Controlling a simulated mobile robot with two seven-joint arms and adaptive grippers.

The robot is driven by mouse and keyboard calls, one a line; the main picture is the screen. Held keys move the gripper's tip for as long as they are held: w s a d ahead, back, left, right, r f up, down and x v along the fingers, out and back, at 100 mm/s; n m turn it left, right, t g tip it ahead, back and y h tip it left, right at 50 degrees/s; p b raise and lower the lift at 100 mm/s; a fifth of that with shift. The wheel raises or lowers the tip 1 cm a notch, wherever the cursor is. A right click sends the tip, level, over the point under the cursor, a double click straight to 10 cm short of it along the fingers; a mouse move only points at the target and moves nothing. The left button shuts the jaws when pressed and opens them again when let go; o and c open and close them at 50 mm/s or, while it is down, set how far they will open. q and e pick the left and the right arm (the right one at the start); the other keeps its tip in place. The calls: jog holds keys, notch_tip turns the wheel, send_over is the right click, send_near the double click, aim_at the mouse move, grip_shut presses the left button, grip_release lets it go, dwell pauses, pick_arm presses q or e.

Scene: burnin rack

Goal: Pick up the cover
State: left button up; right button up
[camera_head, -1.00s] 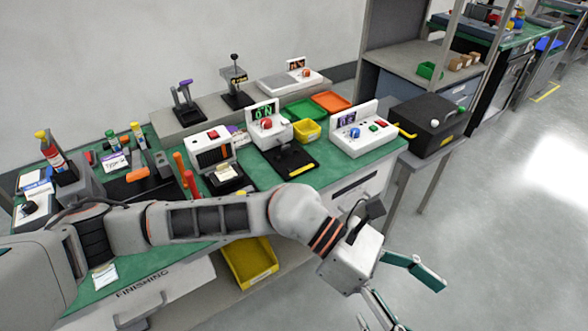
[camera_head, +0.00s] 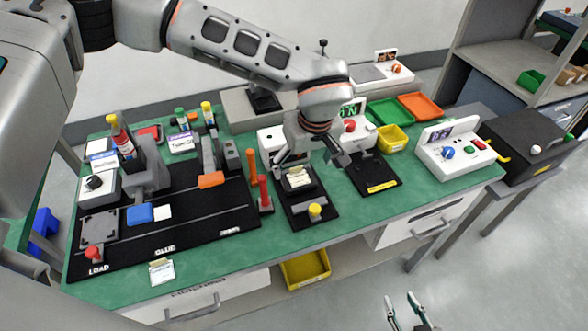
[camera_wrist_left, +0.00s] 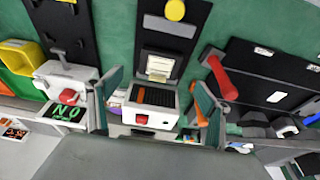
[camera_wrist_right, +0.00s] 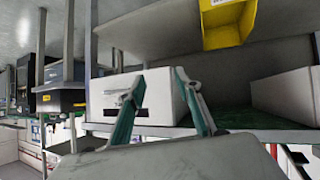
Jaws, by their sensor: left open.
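I cannot tell for sure which thing is the cover. A small cream-white piece (camera_head: 298,181) sits in a black fixture with a yellow knob (camera_head: 315,210) at the middle of the bench; the piece also shows in the left wrist view (camera_wrist_left: 160,66). My left gripper (camera_head: 308,163) is open and empty above this fixture, in front of a white machine (camera_wrist_left: 146,118). In the left wrist view its fingers (camera_wrist_left: 156,80) stand apart on either side of the machine. My right gripper (camera_head: 400,298) is open and empty, low in front of the bench; it shows in its wrist view (camera_wrist_right: 158,76).
Red and orange upright handles (camera_head: 265,193) stand just left of the fixture. A white machine with a red button (camera_head: 352,126) stands to the right. A yellow bin (camera_head: 305,270) is under the bench.

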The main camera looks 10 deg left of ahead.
aim_at(299, 178)
pick_arm(q)
jog(key=shift+w+a+f, duration=0.15)
jog(key=shift+f, duration=0.1)
jog(key=shift+x, duration=1.15)
jog(key=shift+p+x, duration=0.3)
jog(key=shift+x, duration=2.1)
jog(key=shift+r, duration=0.1)
jog(key=c, duration=1.2)
